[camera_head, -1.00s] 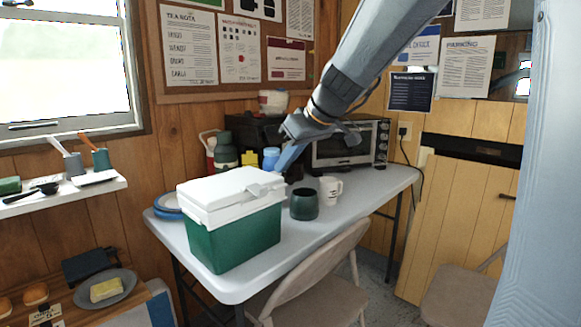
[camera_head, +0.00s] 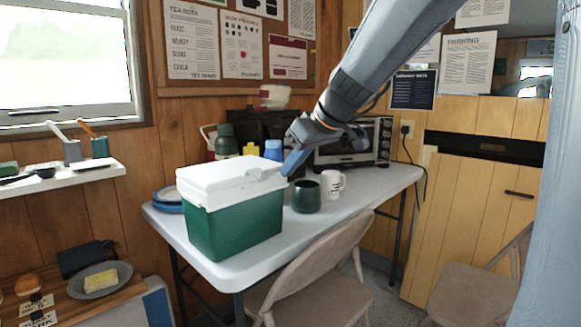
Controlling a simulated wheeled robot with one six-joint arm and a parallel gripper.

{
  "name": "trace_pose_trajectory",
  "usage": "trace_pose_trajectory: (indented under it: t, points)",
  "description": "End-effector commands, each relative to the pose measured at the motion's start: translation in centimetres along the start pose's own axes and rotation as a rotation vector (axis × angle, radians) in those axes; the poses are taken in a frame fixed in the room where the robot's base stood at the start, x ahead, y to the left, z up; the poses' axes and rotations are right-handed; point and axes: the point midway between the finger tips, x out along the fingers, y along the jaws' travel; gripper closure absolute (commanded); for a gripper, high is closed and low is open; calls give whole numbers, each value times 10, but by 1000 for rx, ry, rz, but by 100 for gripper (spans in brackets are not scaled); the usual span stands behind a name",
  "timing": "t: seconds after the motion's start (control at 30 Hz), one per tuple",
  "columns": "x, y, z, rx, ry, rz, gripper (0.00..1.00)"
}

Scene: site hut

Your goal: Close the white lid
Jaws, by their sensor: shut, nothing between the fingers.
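A green cool box (camera_head: 238,226) with a white lid (camera_head: 229,178) stands on the white folding table (camera_head: 330,212). The lid lies down flat across the top of the box, with no clear gap showing along its edge. My gripper (camera_head: 289,170) is shut and empty at the right end of the lid. Its blue fingers point down and to the left. I cannot tell whether the fingertips touch the lid. The far side of the box is hidden.
A dark green mug (camera_head: 307,197) and a white mug (camera_head: 333,184) stand right of the box. A toaster oven (camera_head: 352,143), a blue-topped bottle (camera_head: 273,150) and a green flask (camera_head: 226,141) are behind. A folding chair (camera_head: 318,268) stands in front.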

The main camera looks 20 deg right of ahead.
Motion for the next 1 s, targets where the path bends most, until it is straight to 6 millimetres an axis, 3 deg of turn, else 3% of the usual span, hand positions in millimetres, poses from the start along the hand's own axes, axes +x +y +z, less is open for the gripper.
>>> trace_pose_trajectory:
  t: [0.03, 0.37, 0.53, 0.73, 1.0]
  points:
    - [14, -4, 19, 7, -37, -19, 100]
    - [14, -4, 17, 6, -38, -21, 100]
    - [-1, -5, 4, 2, -29, -18, 100]
    - [-38, -6, -27, -7, -2, -6, 100]
    - [-56, -4, 32, -2, 1, -1, 100]
